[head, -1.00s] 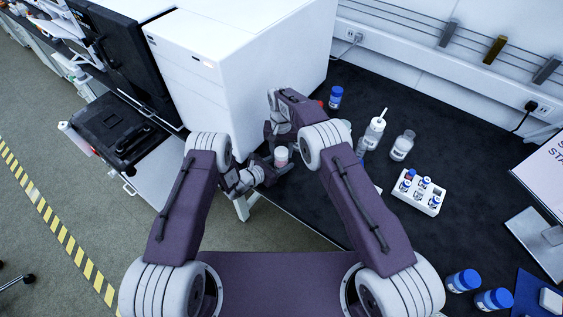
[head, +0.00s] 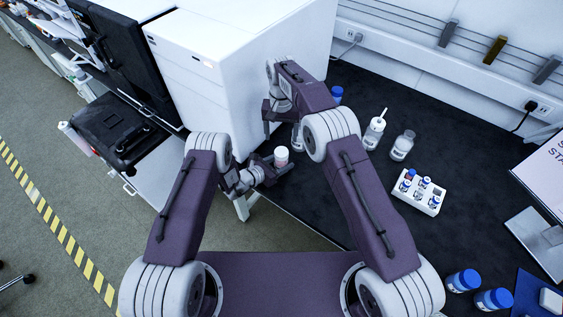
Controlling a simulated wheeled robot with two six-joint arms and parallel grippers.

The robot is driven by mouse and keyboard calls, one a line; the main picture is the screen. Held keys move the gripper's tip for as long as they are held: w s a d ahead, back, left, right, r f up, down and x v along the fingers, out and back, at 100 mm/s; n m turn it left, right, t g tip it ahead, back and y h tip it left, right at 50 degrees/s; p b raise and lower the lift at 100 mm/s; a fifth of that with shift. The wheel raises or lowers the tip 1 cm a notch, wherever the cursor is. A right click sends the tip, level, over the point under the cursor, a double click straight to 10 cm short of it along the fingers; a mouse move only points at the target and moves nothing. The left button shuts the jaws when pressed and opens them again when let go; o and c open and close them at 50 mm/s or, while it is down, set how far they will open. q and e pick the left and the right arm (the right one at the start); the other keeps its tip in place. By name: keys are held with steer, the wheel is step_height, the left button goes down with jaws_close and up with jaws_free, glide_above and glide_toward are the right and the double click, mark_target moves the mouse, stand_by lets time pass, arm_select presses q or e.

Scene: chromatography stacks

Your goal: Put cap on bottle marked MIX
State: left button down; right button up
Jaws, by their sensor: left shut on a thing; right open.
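My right gripper (head: 269,113) is open and appears empty, farther back beside the white instrument's side, apart from the held bottle. A clear bottle (head: 296,138) is partly hidden by my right arm. A bottle with a white spout (head: 373,133) and a clear bottle (head: 402,146) stand to the right. No MIX marking is legible.
The white instrument (head: 230,75) stands at the left of the dark bench (head: 330,222). A white rack (head: 418,191) of vials sits at right. Blue-capped jars stand at the back (head: 337,94) and front right (head: 463,281). The bench centre front is clear.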

mark_target(276, 165)
steer(key=shift+r, duration=1.45)
arm_select(q)
steer(key=c, duration=0.6)
jaws_free()
steer(key=shift+o, duration=0.2)
steer(key=v, duration=0.9)
arm_select(e)
steer(key=shift+f, duration=0.1)
